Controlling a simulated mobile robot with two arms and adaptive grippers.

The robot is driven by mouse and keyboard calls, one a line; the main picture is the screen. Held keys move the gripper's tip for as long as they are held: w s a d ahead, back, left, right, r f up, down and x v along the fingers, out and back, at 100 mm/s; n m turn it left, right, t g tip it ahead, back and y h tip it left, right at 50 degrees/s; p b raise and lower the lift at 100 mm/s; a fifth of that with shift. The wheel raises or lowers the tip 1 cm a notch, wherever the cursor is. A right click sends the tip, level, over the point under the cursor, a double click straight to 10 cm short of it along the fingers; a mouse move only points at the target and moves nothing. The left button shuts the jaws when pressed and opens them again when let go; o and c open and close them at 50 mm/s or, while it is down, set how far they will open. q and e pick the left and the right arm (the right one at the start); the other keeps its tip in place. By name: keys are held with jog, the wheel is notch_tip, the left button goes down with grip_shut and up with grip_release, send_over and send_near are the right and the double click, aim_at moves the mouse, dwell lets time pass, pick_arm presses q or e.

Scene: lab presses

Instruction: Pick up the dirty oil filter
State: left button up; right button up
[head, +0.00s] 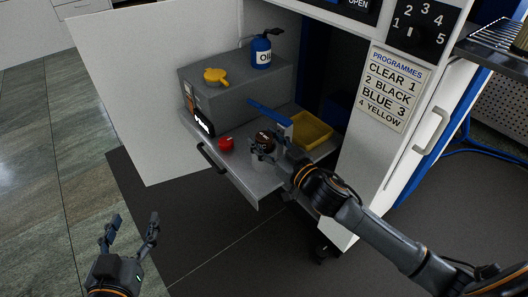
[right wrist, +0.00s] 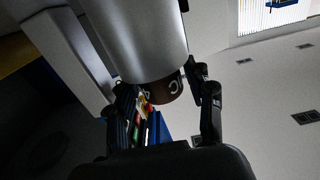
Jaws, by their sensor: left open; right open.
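The oil filter (head: 265,138), a small upright canister with a dark brown marked top, stands at the pulled-out tray. In the right wrist view a large grey cylinder with a brown marked end (right wrist: 168,90) appears to be the same filter. My right gripper (head: 267,157) is open with its fingers at the sides of the filter; in the right wrist view the fingers (right wrist: 163,98) flank its brown end. Whether they touch it cannot be told. My left gripper (head: 130,230) is open and empty, low at the left, away from the cabinet.
The pull-out tray (head: 255,187) also holds a red cap (head: 226,143), a yellow bin (head: 312,130) and a blue-handled tool (head: 268,112). A grey box (head: 235,98) behind carries a blue oil can (head: 261,52) and a yellow item (head: 215,76). An open white door (head: 130,90) stands left.

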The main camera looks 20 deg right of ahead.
jog(key=shift+w+a, duration=0.1)
jog(key=shift+w, duration=0.15)
jog(key=shift+c, duration=0.4)
jog(key=c, duration=0.9)
jog(key=shift+r, duration=0.15)
